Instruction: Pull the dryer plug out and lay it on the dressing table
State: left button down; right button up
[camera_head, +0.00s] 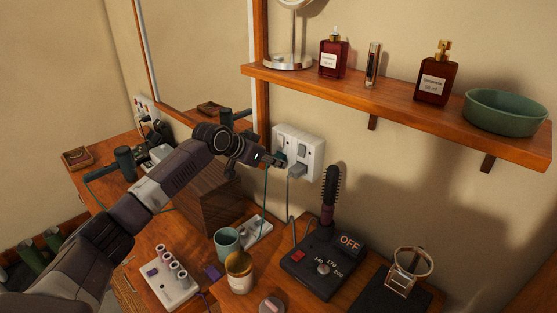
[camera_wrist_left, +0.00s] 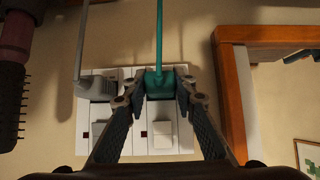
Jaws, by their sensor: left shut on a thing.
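A white double wall socket (camera_head: 312,150) is on the wall above the dressing table (camera_head: 262,268). My left gripper (camera_head: 274,160) is at its left half, shut on a teal plug (camera_wrist_left: 160,82) with a teal cord. The plug appears to be at the socket face; the fingers hide its sides, so I cannot tell how far in it sits. A grey plug (camera_head: 297,170) with a grey cord is in the other half, and it also shows in the left wrist view (camera_wrist_left: 98,86). My right gripper is not in view.
A wooden shelf (camera_head: 400,98) with bottles and a green bowl (camera_head: 505,112) overhangs the right. A black brush-styler base (camera_head: 322,262), a teal cup (camera_head: 227,242), an amber jar (camera_head: 239,272) and a white roller tray (camera_head: 172,284) crowd the table. A wooden box (camera_head: 208,203) stands below my arm.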

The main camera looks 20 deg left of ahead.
pick_arm(q)
jog(key=shift+s+a+f, duration=0.1)
jog(key=shift+s+f, duration=0.05)
jog(key=shift+s, duration=0.1)
jog(key=shift+s+a+p, duration=0.25)
jog(key=shift+s+p, duration=0.15)
jog(key=shift+s, duration=0.25)
jog(key=shift+s+a, duration=0.1)
jog(key=shift+s, duration=0.15)
jog(key=shift+s+p, duration=0.3)
jog(key=shift+s+a+p, duration=0.25)
jog(key=shift+s, duration=0.4)
jog(key=shift+s+a+p, duration=0.25)
jog(key=shift+s, duration=0.4)
jog(key=shift+s, duration=0.1)
